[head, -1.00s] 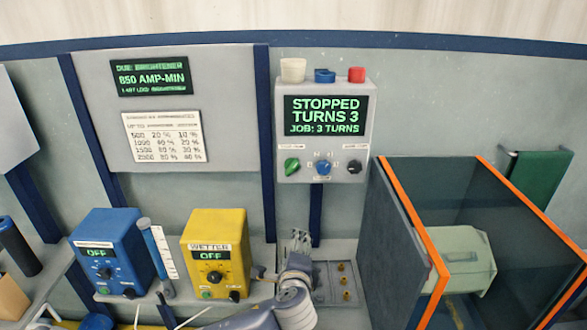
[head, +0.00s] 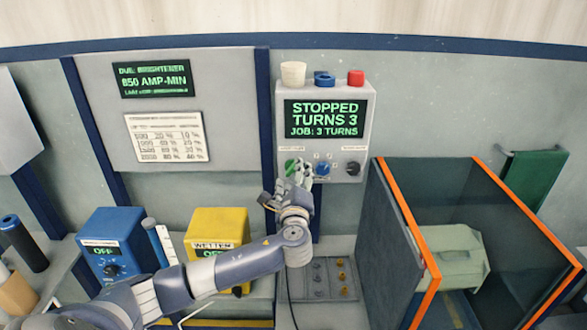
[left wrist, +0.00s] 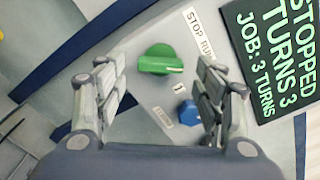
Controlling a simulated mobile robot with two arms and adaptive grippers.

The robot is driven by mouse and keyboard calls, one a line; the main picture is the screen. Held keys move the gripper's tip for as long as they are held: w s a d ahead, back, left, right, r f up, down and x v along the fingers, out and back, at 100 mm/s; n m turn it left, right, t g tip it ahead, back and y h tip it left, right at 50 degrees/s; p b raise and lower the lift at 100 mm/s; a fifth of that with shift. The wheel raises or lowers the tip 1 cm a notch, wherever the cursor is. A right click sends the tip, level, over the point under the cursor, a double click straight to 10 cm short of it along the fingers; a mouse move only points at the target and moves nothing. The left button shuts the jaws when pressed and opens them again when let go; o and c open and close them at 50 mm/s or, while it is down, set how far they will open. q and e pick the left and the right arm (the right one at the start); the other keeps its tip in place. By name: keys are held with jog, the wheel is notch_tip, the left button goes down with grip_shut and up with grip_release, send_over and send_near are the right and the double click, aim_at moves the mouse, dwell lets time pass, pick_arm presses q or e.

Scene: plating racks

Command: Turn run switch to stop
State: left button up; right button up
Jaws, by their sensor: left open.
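The green run switch (left wrist: 160,60) is a knob under a "STOP RUN" label on the grey control box (head: 325,183). In the left wrist view it sits between my open fingers, a little beyond their tips. In the head view the knob (head: 291,166) is partly hidden by my left gripper (head: 297,172), which is just in front of the box's lower left. I cannot tell whether the fingers touch it. The box's screen (head: 326,117) reads "STOPPED TURNS 3, JOB: 3 TURNS". My right gripper is not in view.
A blue knob (head: 323,169) and a black knob (head: 353,168) are right of the switch. Coloured buttons top the box. A yellow unit (head: 219,226) and a blue unit (head: 112,240) stand lower left. An orange-edged tank (head: 412,235) is at right.

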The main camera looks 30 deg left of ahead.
pick_arm(q)
jog(key=shift+p+x, duration=0.3)
jog(key=shift+x, duration=0.85)
jog(key=c, duration=1.1)
jog(key=shift+o, duration=0.2)
